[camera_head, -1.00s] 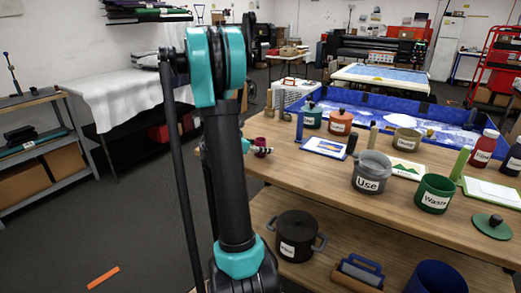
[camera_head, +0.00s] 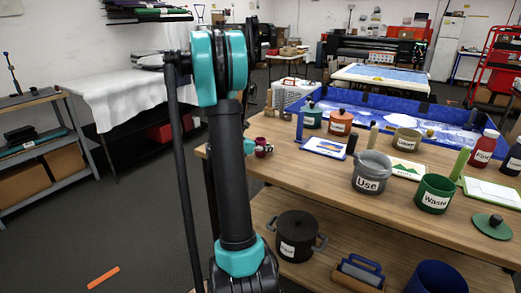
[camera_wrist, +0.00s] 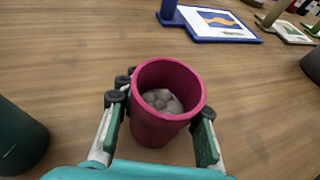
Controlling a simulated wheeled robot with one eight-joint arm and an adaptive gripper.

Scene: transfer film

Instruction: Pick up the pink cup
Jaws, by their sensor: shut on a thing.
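The pink cup (camera_wrist: 155,125) stands upright in the middle of the wrist view, its open top showing several greyish round lumps inside. My gripper (camera_wrist: 160,115) has one finger on each side of the cup and is shut on it. In the head view the cup (camera_head: 264,147) is small, near the left end of the wooden table (camera_head: 310,185). My gripper (camera_head: 250,147) is there beside it, partly hidden behind my arm. I cannot tell whether the cup's base touches the table.
A dark green container (camera_wrist: 18,140) stands left of the cup in the wrist view. A blue-framed picture (camera_wrist: 215,22) lies beyond it. The grey "Use" pot (camera_head: 369,174) and green "Waste" pot (camera_head: 433,194) stand further right. Bare tabletop surrounds the cup.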

